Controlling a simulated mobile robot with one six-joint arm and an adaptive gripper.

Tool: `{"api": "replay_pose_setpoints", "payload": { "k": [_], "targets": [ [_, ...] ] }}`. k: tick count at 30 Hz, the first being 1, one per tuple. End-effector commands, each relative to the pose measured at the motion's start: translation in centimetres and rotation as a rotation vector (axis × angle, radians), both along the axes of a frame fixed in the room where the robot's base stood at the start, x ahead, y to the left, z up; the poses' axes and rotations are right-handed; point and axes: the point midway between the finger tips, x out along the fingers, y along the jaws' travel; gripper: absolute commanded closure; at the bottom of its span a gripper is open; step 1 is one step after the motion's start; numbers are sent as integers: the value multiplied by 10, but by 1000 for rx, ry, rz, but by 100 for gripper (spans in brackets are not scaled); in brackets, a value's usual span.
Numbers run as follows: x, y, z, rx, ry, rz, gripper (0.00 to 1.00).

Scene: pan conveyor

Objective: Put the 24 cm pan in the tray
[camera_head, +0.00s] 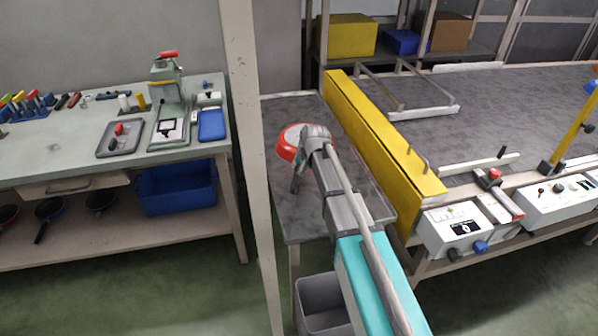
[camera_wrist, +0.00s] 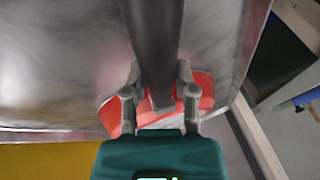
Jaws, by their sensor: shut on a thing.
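A red pan (camera_head: 287,149) with a pale inside is over the left part of the grey table beside the yellow beam. Its size cannot be read. My gripper (camera_head: 305,148) is at the pan and partly hides it. In the wrist view, my gripper's two fingers (camera_wrist: 160,103) are shut on either side of a dark handle (camera_wrist: 155,45), with the red pan (camera_wrist: 204,82) behind them. I cannot tell whether the pan touches the table. A grey tray (camera_head: 104,148) lies on the left bench, with small items on it; I cannot tell if it is the task's tray.
A yellow beam (camera_head: 380,150) edges the conveyor table on the right. A white post (camera_head: 248,150) stands between the left bench and the grey table (camera_head: 285,205). Dark pans (camera_head: 50,207) and a blue bin (camera_head: 178,190) are on the lower shelf. A grey bin (camera_head: 322,300) stands below.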

Motion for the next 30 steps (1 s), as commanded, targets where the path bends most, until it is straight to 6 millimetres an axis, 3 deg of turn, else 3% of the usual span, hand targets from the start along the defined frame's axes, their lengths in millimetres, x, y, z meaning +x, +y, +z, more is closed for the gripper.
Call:
{"api": "replay_pose_setpoints", "payload": {
  "k": [8,9,14,30],
  "targets": [
    [0,1,-1,1,3,0,100],
    [-1,1,-1,0,5,-1,59],
    [-1,1,-1,1,4,0,30],
    [-1,0,3,0,3,1,30]
  ]
}}
